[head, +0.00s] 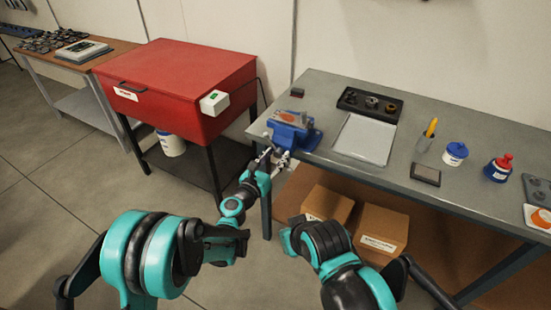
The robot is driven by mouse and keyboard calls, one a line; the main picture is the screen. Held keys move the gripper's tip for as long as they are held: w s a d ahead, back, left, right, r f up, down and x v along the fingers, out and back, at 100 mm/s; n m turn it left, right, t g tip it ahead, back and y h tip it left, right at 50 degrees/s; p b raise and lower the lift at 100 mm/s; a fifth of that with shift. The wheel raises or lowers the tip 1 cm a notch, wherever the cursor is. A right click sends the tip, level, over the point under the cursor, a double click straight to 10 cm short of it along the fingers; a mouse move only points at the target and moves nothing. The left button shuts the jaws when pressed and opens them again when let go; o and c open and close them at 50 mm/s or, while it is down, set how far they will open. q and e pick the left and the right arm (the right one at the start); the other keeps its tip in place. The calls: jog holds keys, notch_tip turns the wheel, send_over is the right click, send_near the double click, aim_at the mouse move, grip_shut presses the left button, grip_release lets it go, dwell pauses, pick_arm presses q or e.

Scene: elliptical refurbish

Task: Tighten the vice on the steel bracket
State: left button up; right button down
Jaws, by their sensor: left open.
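The blue vice (293,134) is mounted at the left front corner of the grey workbench. A grey metal piece, which looks like the steel bracket (290,117), sits at the top of the vice between its jaws. How tightly it is held cannot be seen. My left gripper (275,156) is open just in front of the vice, by its handle side. The handle is small and partly hidden by the gripper, and I cannot tell whether they touch. My right arm shows at the lower middle, but its gripper cannot be made out.
The grey workbench (459,189) carries a black parts tray (369,104), a pale flat tray (365,139), a blue-lidded jar (455,153) and a red-topped bottle (498,168). Cardboard boxes (381,232) stand under it. A red cabinet (178,84) stands left, with a floor gap between.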

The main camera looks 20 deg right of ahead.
pick_arm(q)
grip_shut()
jog(key=shift+n, duration=2.2)
grip_release()
jog(key=v, duration=1.2)
